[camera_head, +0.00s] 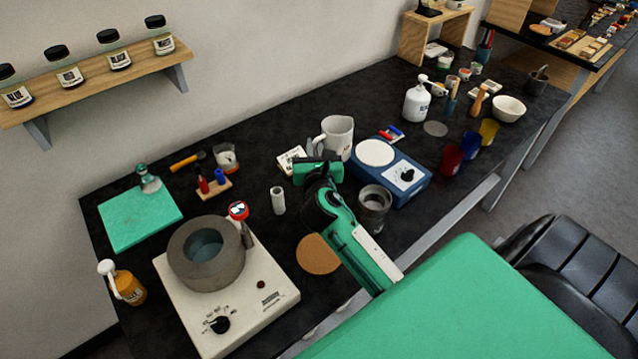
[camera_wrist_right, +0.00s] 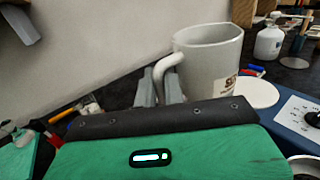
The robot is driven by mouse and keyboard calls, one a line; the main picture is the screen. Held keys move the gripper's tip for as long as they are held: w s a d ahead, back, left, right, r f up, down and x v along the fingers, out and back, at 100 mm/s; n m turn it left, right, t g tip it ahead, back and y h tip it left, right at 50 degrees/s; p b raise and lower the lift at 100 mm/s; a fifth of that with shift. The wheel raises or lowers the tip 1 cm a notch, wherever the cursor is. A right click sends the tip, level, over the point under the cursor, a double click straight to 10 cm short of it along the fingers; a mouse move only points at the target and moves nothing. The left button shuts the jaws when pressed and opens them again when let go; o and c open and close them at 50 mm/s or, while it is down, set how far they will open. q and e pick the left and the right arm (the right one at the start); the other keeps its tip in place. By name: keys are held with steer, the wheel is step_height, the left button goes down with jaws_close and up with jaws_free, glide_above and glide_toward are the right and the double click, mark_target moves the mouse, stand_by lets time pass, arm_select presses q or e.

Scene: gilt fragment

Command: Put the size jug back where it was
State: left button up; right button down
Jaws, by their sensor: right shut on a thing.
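The size jug, a pale grey-white jug with a small brown label (camera_head: 338,133), is upright at the middle of the black bench, just behind and left of the blue hotplate. It fills the upper middle of the right wrist view (camera_wrist_right: 213,58). My right gripper (camera_head: 315,147) is shut on the jug's handle, with its two grey fingers (camera_wrist_right: 160,88) on either side of the handle's lower part. The jug's base is partly hidden by the gripper, so I cannot tell whether it touches the bench. My left gripper is not in view.
The blue hotplate with a white disc (camera_head: 407,179) is right of the jug. A metal pot (camera_head: 374,203), a round cork mat (camera_head: 318,255) and a grey cylinder (camera_head: 278,201) are nearer. A cream heater with a stone-like pot (camera_head: 255,300) stands front left. A white bottle (camera_head: 416,104) is behind.

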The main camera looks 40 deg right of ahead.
steer(key=shift+f+b, duration=1.25)
steer(key=shift+f, duration=6.1)
steer(key=shift+f, duration=0.15)
steer(key=c, duration=1.5)
jaws_free()
